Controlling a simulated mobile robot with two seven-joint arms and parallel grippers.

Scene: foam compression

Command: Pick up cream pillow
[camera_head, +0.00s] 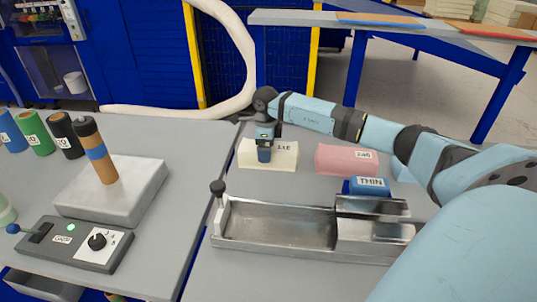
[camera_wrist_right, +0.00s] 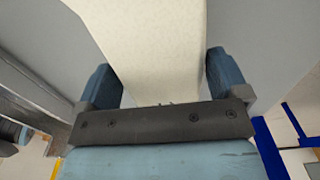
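The cream pillow (camera_head: 286,158) is a cream block with a dark printed label, lying on the right-hand grey table beyond the metal tray. My right gripper (camera_head: 264,152) is over its left half, pointing down, and hides part of it. In the right wrist view the cream pillow (camera_wrist_right: 155,50) runs between the two blue fingers of my right gripper (camera_wrist_right: 160,82). The fingers stand apart, one on each side, with a small gap visible at the right finger. My left gripper does not show.
A pink block (camera_head: 346,160) lies right of the cream pillow. A blue block marked THIN (camera_head: 368,186) stands nearer. A metal tray (camera_head: 275,226) with a black knob fills the front.

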